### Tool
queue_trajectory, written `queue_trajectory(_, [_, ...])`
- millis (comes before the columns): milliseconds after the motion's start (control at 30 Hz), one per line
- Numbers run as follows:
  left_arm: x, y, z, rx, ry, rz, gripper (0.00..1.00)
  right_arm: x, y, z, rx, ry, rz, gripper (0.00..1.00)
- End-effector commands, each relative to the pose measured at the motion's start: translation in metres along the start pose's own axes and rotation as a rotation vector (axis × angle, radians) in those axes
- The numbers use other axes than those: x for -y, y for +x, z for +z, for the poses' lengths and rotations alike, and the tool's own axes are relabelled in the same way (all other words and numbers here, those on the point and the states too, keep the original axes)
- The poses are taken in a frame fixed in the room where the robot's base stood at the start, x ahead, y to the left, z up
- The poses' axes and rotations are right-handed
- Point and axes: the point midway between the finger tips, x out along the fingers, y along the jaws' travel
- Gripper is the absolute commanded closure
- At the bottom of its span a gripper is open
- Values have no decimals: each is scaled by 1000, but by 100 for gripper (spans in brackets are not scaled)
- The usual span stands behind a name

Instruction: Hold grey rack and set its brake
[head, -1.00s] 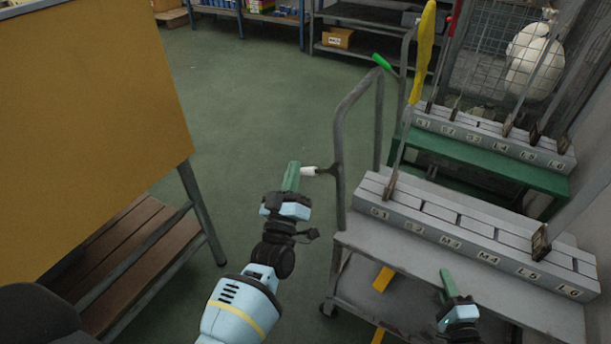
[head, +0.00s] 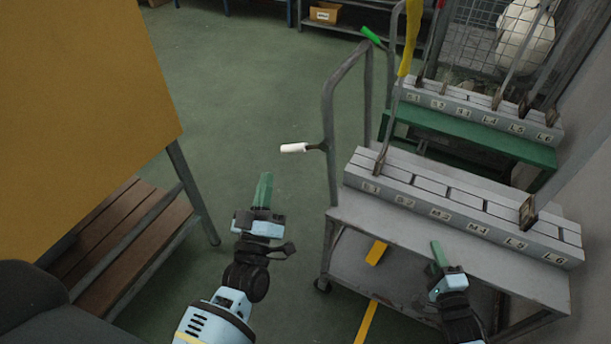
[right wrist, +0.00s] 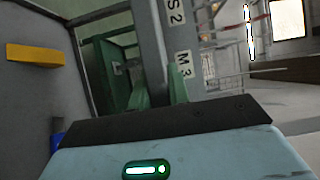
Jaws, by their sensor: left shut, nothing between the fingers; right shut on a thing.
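The grey rack (head: 350,213) is a wheeled trolley with a tubular handle frame at its left and a block of labelled slots on top. A lever with a white grip (head: 294,148) sticks out leftward from the handle frame. My left gripper (head: 263,190) is shut and empty, below and left of the white grip and apart from it. My right gripper (head: 438,250) is at the rack's front edge, shut on the rack; the exact part gripped is hard to tell. In the right wrist view its green fingers (right wrist: 158,92) stand by the grey strip labelled S2 and M3.
A green rack (head: 470,132) with a green-tipped lever (head: 371,37) stands behind. A yellow bar (head: 376,252) shows at the grey rack's lower shelf. A yellow-brown board (head: 90,110) over a wooden bench (head: 125,235) is at the left. Green floor between is clear.

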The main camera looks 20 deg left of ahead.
Motion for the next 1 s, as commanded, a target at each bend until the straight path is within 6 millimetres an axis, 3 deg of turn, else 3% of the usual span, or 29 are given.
queue_trajectory(233, [0,0,0,0,0,0,100,-1,-1,0,-1,-1,2,100])
queue_trajectory(267, [0,0,0,0,0,0,100,-1,-1,0,-1,-1,2,79])
queue_trajectory(433, [0,0,0,1,0,0,100,-1,0,0,0,-1,1,57])
queue_trajectory(767, [0,0,0,1,0,0,100,0,-2,0,0,0,1,56])
queue_trajectory(1000, [0,0,0,1,0,0,100,-1,-24,0,1,-1,1,56])
